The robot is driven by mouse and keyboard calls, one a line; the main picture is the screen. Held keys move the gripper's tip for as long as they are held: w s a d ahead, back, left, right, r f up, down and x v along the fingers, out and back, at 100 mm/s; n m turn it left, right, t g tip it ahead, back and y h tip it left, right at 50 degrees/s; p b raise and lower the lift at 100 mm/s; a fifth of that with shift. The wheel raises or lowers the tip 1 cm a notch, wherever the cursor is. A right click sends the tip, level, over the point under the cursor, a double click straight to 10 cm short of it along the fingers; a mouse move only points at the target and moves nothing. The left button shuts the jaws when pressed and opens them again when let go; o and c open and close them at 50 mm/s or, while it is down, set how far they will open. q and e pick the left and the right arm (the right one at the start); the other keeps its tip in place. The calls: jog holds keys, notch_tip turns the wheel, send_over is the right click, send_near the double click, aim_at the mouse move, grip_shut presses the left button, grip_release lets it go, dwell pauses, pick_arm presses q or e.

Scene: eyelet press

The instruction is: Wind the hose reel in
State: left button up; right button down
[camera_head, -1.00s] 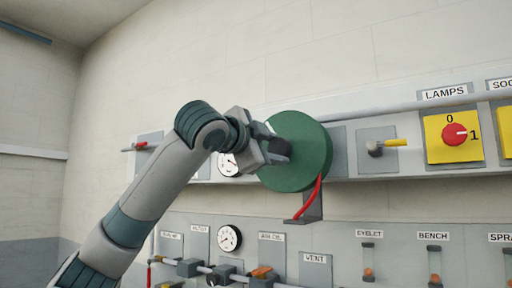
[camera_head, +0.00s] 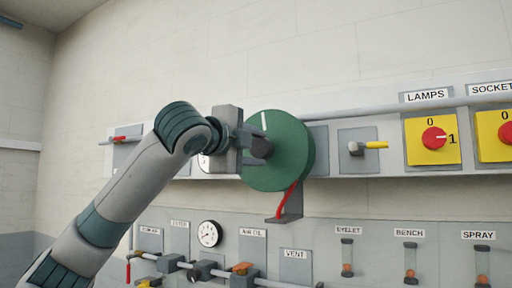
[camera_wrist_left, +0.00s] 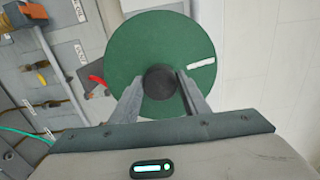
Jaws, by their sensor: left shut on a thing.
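The hose reel (camera_head: 285,165) is a green disc on the wall panel, with a white mark near its rim and a dark round knob at its middle. A red hose (camera_head: 287,200) hangs from its lower edge over a grey bracket. My left gripper (camera_head: 252,149) is shut on the dark knob (camera_head: 262,148). In the left wrist view, the two fingers (camera_wrist_left: 160,85) stand on either side of the knob (camera_wrist_left: 160,82), in front of the green reel (camera_wrist_left: 125,50). The white mark (camera_wrist_left: 201,63) shows at the right there. My right gripper is not in view.
A yellow-handled valve (camera_head: 370,145) and yellow switches with red knobs, such as LAMPS (camera_head: 432,138), are to the right. Gauges, valves and labelled tubes line the lower panel (camera_head: 380,225).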

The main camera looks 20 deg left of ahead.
pick_arm(q)
jog(key=o, duration=1.4)
jog(key=shift+o, duration=0.6)
jog(key=shift+s, duration=0.1)
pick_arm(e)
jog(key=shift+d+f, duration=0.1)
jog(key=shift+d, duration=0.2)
pick_arm(q)
jog(key=shift+s+f+b, duration=0.1)
jog(key=shift+s+b, duration=0.3)
jog(key=shift+s, duration=0.1)
jog(key=s+a+b, duration=0.1)
jog(key=s+b, duration=0.5)
jog(key=s, duration=1)
jog(key=shift+a+b, duration=0.2)
jog(key=shift+b, duration=0.15)
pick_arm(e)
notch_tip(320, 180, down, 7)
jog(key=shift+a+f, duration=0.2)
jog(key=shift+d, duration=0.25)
